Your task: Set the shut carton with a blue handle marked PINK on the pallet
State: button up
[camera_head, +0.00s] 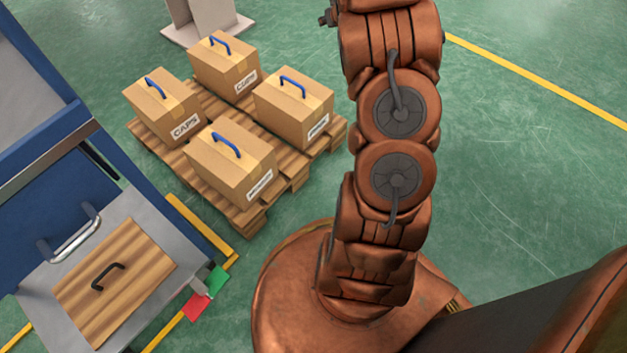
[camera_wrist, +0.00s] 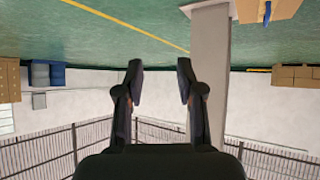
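The wooden pallet (camera_head: 250,219) holds several shut cartons with blue handles. The left carton (camera_head: 160,106) is marked CAPS. The back carton (camera_head: 217,68) has a short label, perhaps CUPS. Labels on the right carton (camera_head: 290,108) and the front carton (camera_head: 226,165) are too small to read surely. I cannot make out PINK on any carton. My gripper (camera_wrist: 160,66) is open and empty in the wrist view, with its fingers apart and nothing between them. It is out of the head view. Part of a carton (camera_wrist: 268,11) with a blue handle shows at the wrist view's top right.
A blue and grey station (camera_head: 150,215) stands at left, with a wooden board (camera_head: 115,285) with a black handle on it. Red and green tabs (camera_head: 205,294) stick out at its corner. A grey post base (camera_head: 207,28) stands behind the pallet. Floor at right is clear.

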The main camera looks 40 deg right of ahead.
jog(key=s+a+r+m+g+h, duration=0.1)
jog(key=s+a+r+g+h, duration=0.2)
jog(key=s+a+r+g, duration=0.55)
jog(key=s+a+f+n+g+y, duration=0.1)
jog(key=s+a+n+g+y, duration=0.3)
jog(key=s+a, duration=3)
jog(key=s+g+y, duration=0.1)
jog(key=s+y, duration=0.2)
jog(key=shift+s+f+n, duration=0.3)
jog(key=shift+s, duration=0.1)
notch_tip(320, 180, up, 40)
jog(key=w+t+p, duration=0.1)
jog(key=t+p, duration=0.1)
jog(key=p, duration=3.6)
jog(key=shift+d, duration=0.2)
